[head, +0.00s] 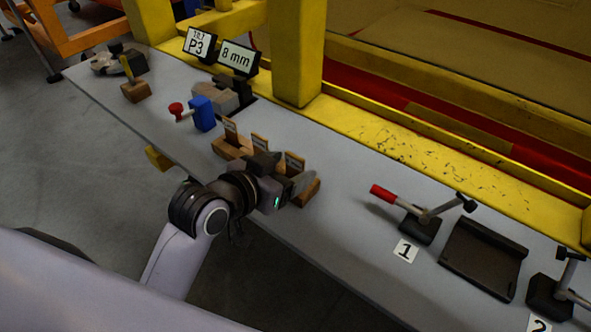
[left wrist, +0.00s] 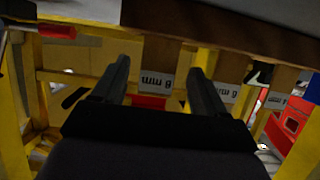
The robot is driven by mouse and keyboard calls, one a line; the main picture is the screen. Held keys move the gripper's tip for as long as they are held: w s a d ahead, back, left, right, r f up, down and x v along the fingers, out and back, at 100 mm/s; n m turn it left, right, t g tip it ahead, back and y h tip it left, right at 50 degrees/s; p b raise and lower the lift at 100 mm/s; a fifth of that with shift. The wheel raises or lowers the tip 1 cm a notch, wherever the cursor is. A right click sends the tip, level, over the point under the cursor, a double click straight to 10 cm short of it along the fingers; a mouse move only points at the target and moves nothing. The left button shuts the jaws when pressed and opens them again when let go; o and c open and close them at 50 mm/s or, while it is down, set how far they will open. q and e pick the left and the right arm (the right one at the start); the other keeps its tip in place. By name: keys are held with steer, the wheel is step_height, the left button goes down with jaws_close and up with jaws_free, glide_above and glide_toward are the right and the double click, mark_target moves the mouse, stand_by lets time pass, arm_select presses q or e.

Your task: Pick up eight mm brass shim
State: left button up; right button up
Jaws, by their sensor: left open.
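Several brown shim plates with white labels stand in a wooden holder (head: 232,147) on the grey bench; one plate (head: 230,128) is at its left end, another (head: 259,142) in the middle. In the left wrist view, which is upside down, a labelled plate (left wrist: 160,82) shows between my fingers, with others to its right. Their digits are too small to read surely. My left gripper (head: 297,184) is open at the near right side of the holder and hides part of it. Its fingers (left wrist: 160,70) also show in the left wrist view. My right gripper is not in view.
A sign reading 8 mm (head: 238,57) and a P3 sign (head: 199,43) stand at the back. A blue vise-like tool (head: 203,114) is left of the holder. A red-handled clamp (head: 420,225) and a dark tray (head: 483,262) are right. A yellow post (head: 296,50) rises behind.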

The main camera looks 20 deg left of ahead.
mark_target(293, 168)
arm_select(q)
steer(key=shift+x, duration=2.1)
steer(key=shift+s+d+f, duration=0.1)
steer(key=shift+s, duration=0.05)
steer(key=c, duration=1.2)
